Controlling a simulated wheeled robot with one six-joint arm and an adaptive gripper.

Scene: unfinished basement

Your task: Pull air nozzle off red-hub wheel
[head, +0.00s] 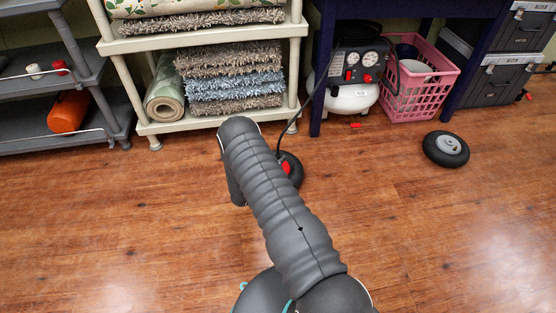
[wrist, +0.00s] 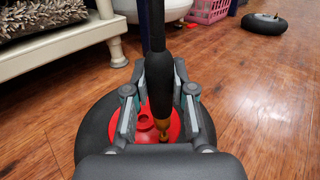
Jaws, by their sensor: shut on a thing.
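The red-hub wheel lies flat on the wood floor; its black tyre (wrist: 97,122) and red hub (wrist: 122,122) show in the wrist view. In the head view the wheel (head: 297,172) is mostly hidden behind my arm. The air nozzle (wrist: 160,85) has a black grip and a brass lower end that meets the red hub. It stands upright between my fingers. My gripper (wrist: 160,104) is shut on the nozzle just above the wheel. A dark hose (head: 306,112) runs from the nozzle up to the compressor. In the head view my gripper is hidden behind my arm.
A white compressor (head: 351,95) and a pink basket (head: 425,92) stand under a blue table at the back. A cream shelf (head: 205,126) with folded rugs is close behind the wheel. A grey-hub wheel (head: 446,149) lies to the right. The front floor is clear.

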